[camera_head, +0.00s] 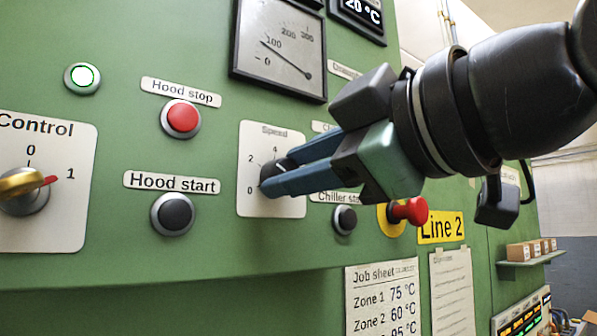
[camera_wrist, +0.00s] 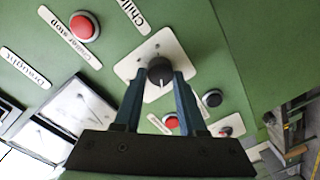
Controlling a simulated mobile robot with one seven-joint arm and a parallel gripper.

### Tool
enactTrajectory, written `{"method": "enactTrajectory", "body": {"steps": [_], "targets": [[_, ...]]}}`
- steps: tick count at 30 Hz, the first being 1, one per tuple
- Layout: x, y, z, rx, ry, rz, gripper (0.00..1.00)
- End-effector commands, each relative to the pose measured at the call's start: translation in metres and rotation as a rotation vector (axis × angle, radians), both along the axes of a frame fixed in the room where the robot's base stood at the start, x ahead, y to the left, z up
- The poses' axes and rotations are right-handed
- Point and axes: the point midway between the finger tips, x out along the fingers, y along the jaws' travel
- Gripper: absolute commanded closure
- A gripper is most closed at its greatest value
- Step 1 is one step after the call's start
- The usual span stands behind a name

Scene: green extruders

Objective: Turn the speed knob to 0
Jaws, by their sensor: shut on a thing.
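The speed knob (camera_head: 268,171) is a small dark round knob on a white plate (camera_head: 257,205) labelled "Speed", with 0, 2 and 4 readable on its left side. My gripper (camera_head: 272,180) reaches in from the right, its two blue fingers shut on the knob. In the wrist view the black knob (camera_wrist: 160,71) sits between the fingertips of my gripper (camera_wrist: 158,77). The fingers hide the right part of the scale in the head view. I cannot tell for sure which number the knob points to.
The red hood stop button (camera_head: 183,117) and dark hood start button (camera_head: 175,213) are left of the plate. The chiller button (camera_head: 344,219) and a red mushroom button (camera_head: 408,211) lie close below my gripper. A dial gauge (camera_head: 280,45) is above. A control switch (camera_head: 25,190) is far left.

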Motion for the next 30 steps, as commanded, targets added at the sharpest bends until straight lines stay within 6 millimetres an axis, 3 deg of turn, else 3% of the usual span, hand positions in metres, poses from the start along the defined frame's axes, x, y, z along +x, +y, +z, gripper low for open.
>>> {"method": "enactTrajectory", "body": {"steps": [30], "targets": [[-0.0003, 0.0004, -0.0009, -0.727, -0.530, -0.005, 1.00]]}}
